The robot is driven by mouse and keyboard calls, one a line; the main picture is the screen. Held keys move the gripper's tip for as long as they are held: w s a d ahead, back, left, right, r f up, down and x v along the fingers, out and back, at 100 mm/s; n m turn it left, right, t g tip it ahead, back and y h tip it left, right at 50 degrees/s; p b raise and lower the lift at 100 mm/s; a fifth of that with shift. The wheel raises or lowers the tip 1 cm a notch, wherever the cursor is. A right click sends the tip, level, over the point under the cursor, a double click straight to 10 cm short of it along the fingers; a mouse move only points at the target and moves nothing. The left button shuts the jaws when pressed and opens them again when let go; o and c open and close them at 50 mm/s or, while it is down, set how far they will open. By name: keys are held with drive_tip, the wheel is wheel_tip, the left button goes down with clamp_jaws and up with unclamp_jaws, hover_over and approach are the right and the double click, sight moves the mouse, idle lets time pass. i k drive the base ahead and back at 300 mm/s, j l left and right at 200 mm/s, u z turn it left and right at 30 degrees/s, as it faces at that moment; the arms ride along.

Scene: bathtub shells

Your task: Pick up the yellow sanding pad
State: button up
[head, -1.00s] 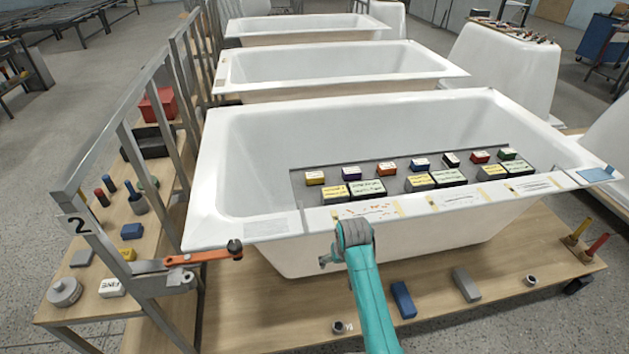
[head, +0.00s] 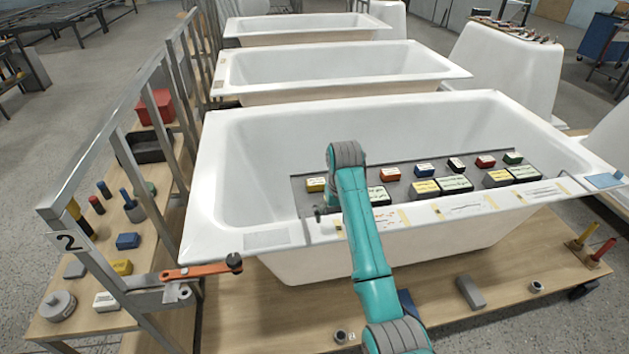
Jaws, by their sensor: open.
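Several yellow-topped pads are in view, and I cannot tell which one is the sanding pad meant. One small yellow pad (head: 317,185) lies at the left end of the dark tray inside the front bathtub. Larger yellow-topped pads (head: 424,187) and (head: 497,178) sit along the tray's front row. Another yellow block (head: 122,267) lies on the wooden side shelf. My gripper (head: 322,214) shows only as a small grey part left of my teal arm, over the tub's front rim, below the small yellow pad. It is open, apart from the pads; my arm hides most of it.
The dark tray (head: 305,197) also holds red, blue, black and green blocks. An orange-handled clamp (head: 200,270) sits at the tub's left corner beside the metal rail (head: 110,110). The tub's left basin (head: 250,180) is clear.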

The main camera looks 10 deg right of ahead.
sight(314, 185)
drive_tip(key=i, duration=1.05)
